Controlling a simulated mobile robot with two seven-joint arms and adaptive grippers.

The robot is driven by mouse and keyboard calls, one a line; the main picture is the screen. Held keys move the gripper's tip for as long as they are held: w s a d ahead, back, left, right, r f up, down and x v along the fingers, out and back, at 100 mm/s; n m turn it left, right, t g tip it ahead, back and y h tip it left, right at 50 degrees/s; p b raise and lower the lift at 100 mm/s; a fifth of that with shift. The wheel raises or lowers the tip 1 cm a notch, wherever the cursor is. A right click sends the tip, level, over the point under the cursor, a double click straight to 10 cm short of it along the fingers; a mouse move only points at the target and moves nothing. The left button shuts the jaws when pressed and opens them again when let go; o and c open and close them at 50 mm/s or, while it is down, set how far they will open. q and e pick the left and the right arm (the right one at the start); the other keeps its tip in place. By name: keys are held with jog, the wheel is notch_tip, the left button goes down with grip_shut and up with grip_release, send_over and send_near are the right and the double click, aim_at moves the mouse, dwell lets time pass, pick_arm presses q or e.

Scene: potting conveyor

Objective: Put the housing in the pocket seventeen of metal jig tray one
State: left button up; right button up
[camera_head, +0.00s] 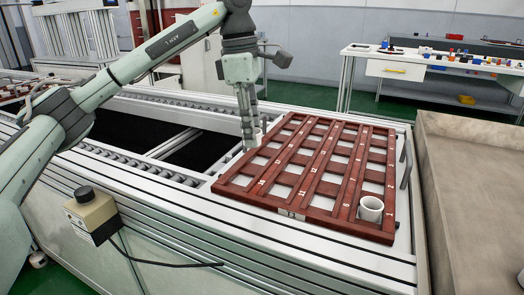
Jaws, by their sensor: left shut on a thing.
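My left gripper (249,136) is shut on a small white housing (259,137), partly hidden by the fingers. The fingers point down, and the housing is at the back left edge of the red-brown metal jig tray (250,198). I cannot tell whether the housing touches the tray. The tray is a grid of square pockets with white numbers on its bars. Another white, cup-like housing (371,208) stands upright in a pocket at the tray's front right corner, near the number 1. My right gripper is not in view.
The tray lies on a conveyor frame with rollers (165,166) to its left. A beige surface (470,190) lies to the right. A white workbench (400,68) with small parts stands behind. Most pockets are empty.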

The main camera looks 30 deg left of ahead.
pick_arm(q)
send_over(262, 163)
jog(key=f, duration=0.2)
jog(key=shift+s+a+f, duration=0.2)
jog(key=shift+s+f, duration=0.05)
jog(key=shift+f, duration=0.15)
jog(key=shift+w+a+f, duration=0.1)
jog(key=shift+w+f, duration=0.2)
jog(key=shift+f, duration=0.05)
notch_tip(262, 163, down, 3)
jog(key=shift+f, duration=0.35)
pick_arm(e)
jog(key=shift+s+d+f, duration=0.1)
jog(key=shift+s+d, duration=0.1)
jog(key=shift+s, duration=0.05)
pick_arm(q)
jog(key=shift+f, duration=0.15)
jog(key=shift+s+f, duration=0.1)
jog(key=shift+f, duration=0.05)
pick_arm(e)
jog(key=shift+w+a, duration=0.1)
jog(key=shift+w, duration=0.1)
